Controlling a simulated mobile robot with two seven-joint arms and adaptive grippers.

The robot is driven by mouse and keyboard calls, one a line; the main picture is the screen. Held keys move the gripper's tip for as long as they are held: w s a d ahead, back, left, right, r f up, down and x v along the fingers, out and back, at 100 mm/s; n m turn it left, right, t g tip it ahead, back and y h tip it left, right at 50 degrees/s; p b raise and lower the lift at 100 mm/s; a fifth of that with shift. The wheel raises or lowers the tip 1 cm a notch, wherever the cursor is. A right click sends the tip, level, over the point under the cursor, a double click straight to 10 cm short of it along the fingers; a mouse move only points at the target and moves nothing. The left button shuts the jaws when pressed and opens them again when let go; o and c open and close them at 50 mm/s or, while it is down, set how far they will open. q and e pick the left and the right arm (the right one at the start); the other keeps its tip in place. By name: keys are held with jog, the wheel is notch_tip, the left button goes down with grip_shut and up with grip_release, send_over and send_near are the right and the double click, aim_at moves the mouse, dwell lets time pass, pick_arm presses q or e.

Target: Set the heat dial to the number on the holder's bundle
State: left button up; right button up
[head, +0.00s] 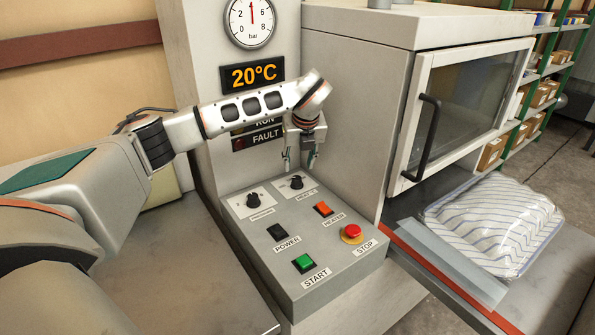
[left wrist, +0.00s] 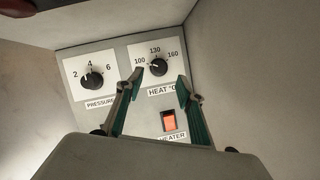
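The heat dial (head: 296,182) is a black knob on a white plate at the back right of the grey control box. In the left wrist view the heat dial (left wrist: 158,67) has the marks 100, 130 and 160; its pointer seems to lie toward the 100 side, but is small. My left gripper (head: 299,161) points down just above the dial. In the left wrist view its green-padded fingers (left wrist: 160,82) are apart, with the dial showing between and beyond the tips, nothing held. No holder with a numbered bundle can be made out. My right gripper is out of view.
The control box also has a pressure dial (head: 253,200), power switch (head: 277,231), lit orange heater switch (head: 323,209), green start button (head: 303,263) and red stop button (head: 352,231). A display (head: 252,75) reads 20°C. A striped bagged pillow (head: 493,225) lies right.

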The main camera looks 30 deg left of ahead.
aim_at(297, 177)
pick_arm(q)
jog(key=shift+b+x, duration=0.3)
jog(key=shift+x, duration=3.3)
jog(key=shift+s, duration=0.15)
grip_shut()
